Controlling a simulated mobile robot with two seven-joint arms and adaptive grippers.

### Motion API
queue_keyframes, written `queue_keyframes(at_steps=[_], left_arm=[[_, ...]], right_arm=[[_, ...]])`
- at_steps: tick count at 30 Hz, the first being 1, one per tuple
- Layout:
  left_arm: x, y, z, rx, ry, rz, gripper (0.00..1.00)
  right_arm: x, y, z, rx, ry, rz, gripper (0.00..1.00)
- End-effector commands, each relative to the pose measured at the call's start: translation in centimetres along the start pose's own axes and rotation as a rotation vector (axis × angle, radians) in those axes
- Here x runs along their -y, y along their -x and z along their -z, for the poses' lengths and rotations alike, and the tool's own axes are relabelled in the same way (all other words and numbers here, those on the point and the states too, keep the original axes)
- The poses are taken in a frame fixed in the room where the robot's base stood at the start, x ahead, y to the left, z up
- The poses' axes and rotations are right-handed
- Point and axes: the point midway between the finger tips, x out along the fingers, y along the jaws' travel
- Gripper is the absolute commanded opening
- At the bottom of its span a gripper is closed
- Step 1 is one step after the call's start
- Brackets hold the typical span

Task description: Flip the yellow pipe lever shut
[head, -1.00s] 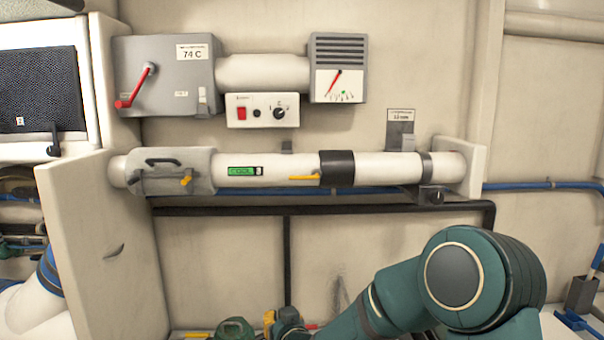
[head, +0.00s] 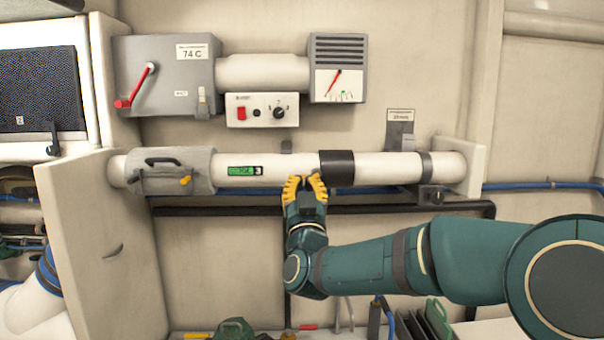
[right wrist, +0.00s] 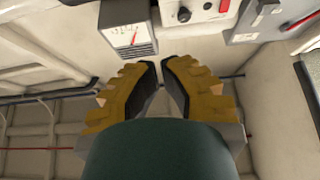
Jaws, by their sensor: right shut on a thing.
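The white pipe (head: 270,172) runs level along the wall. Its yellow lever, on the front of the pipe left of the black band (head: 337,168), is now hidden behind my right gripper's fingers. My right gripper (head: 304,181) reaches up from below with its yellow fingers closed on the lever. In the right wrist view, the gripper's fingertips (right wrist: 163,66) are close together; the lever cannot be made out between them. My left gripper is not in view.
Above the pipe are a grey box with a red lever (head: 140,86), a switch panel (head: 262,110) and a gauge (head: 338,68). A black rail (head: 400,208) and blue hose run below and behind the pipe. Tools lie low at the bottom.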

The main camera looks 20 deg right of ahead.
Motion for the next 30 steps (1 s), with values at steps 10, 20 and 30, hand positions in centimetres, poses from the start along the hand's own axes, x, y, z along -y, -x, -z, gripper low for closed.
queue_keyframes(at_steps=[10,20,30], left_arm=[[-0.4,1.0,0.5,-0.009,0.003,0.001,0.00],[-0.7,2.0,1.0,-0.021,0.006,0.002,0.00],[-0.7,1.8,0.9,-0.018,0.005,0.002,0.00]], right_arm=[[0.0,-4.8,0.1,0.000,0.001,-0.001,0.00],[0.0,-9.9,-0.7,0.005,0.002,0.001,0.00],[0.0,-8.6,-3.7,0.002,0.000,0.001,0.00]])
